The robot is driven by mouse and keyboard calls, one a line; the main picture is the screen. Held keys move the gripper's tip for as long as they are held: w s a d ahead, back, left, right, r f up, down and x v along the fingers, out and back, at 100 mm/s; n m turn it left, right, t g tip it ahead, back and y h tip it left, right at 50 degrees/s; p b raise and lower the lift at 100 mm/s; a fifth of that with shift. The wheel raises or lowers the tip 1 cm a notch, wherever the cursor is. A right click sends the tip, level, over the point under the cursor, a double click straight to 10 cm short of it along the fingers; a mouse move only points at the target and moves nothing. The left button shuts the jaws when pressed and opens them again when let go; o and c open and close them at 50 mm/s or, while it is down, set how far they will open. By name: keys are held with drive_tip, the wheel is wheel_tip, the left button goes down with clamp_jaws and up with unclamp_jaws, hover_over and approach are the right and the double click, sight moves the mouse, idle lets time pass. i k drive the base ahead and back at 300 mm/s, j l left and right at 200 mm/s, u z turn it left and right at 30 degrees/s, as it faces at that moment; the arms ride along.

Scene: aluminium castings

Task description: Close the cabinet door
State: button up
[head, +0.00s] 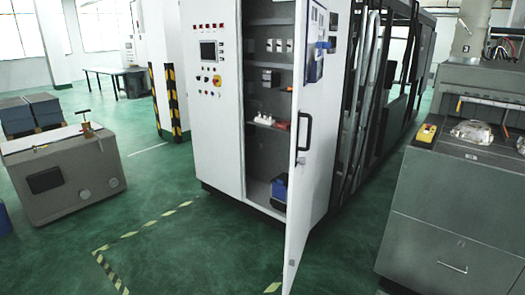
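The white control cabinet (215,115) stands in the middle of the head view, with a screen, buttons and a yellow-red switch on its left face. Its door (312,150) is hinged on the right and stands wide open toward me. A dark handle (304,133) sits on the door's near edge. Inside the open cabinet, shelves (265,92) hold small boxes, white and orange items and a blue-black box at the bottom. My gripper is not in view.
A grey machine (455,205) with a metal casting on top stands at the right. A grey-beige box unit (70,180) stands at the left. A yellow-black post (173,100) is left of the cabinet. The green floor (190,255) in front is clear.

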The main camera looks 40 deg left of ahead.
sight(311, 19)
drive_tip(key=i+l+u, duration=0.1)
drive_tip(key=l+u, duration=0.15)
drive_tip(key=u, duration=0.2)
drive_tip(key=i+l+u, duration=0.1)
drive_tip(key=l+u, duration=0.2)
drive_tip(key=u, duration=0.2)
drive_tip(key=l+u, duration=0.3)
drive_tip(key=u, duration=0.15)
drive_tip(key=i+j+u, duration=0.3)
drive_tip(key=i+j, duration=0.55)
drive_tip(key=j, duration=0.1)
